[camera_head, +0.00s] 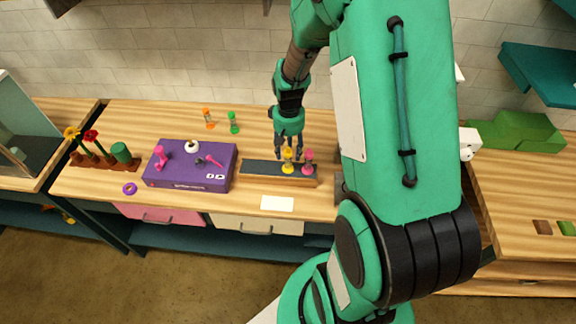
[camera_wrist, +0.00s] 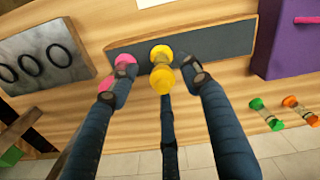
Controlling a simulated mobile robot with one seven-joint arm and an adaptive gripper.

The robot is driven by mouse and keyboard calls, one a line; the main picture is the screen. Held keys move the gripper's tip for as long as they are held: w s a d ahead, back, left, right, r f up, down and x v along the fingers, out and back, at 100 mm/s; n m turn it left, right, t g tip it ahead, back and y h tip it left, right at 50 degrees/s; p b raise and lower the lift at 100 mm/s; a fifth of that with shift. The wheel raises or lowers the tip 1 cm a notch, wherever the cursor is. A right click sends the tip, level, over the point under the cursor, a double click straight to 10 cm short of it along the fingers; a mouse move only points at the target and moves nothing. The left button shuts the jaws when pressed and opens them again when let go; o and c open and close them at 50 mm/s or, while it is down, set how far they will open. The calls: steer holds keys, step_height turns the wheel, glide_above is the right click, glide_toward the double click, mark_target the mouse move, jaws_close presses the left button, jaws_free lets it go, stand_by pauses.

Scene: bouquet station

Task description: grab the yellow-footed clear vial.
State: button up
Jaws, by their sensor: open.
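The yellow-footed clear vial (camera_head: 288,167) stands upright on the dark slate strip of a wooden tray (camera_head: 262,179). In the wrist view the vial (camera_wrist: 161,78) shows its yellow ends almost in line and sits between my finger tips. My gripper (camera_head: 290,152) is above and around the vial's top, pointing down, with its dark fingers spread. In the wrist view my gripper (camera_wrist: 160,85) is open, and I cannot tell whether any finger touches the vial. A pink-ended vial (camera_head: 308,161) stands close to its right, partly hidden by a finger in the wrist view (camera_wrist: 124,66).
A purple box (camera_head: 190,178) with pink items stands left of the tray. A flower rack (camera_head: 104,162) is at far left. A white card (camera_head: 277,204) lies in front. My arm hides the right side.

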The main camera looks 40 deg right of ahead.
mark_target(288, 158)
steer(key=shift+w+f, duration=0.2)
steer(key=shift+f, duration=2.4)
jaws_close()
